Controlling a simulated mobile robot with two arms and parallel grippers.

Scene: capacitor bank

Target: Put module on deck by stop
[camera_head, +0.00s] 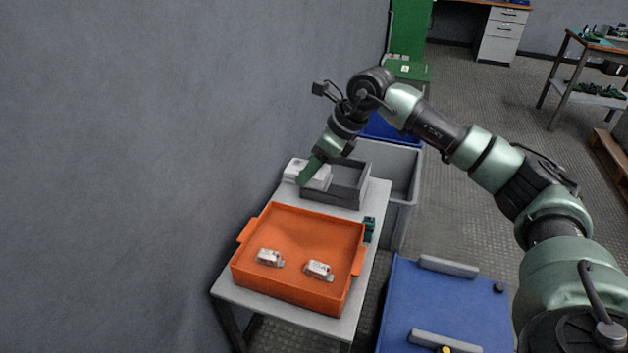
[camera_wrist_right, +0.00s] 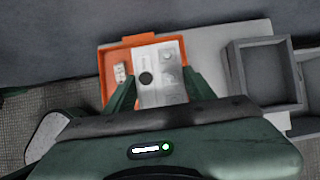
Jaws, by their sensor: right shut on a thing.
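My right gripper (camera_head: 311,172) is over the far end of the grey table, shut on a white module (camera_head: 322,178). In the right wrist view the module (camera_wrist_right: 160,72) lies between the two green fingers, with a dark round spot and several grey marks on its face. Whether it touches anything below cannot be told. Two smaller white modules, one on the left (camera_head: 269,258) and one on the right (camera_head: 319,270), lie in an orange tray (camera_head: 303,221). A blue deck (camera_head: 425,300) stands at lower right, with a grey bar (camera_head: 448,266) at its far edge and another (camera_head: 445,342) near. My left gripper is out of view.
A grey open bin (camera_head: 350,185) sits on the table (camera_head: 375,205) beside my right gripper. A grey wall (camera_head: 150,170) runs along the left. The middle of the blue deck is clear.

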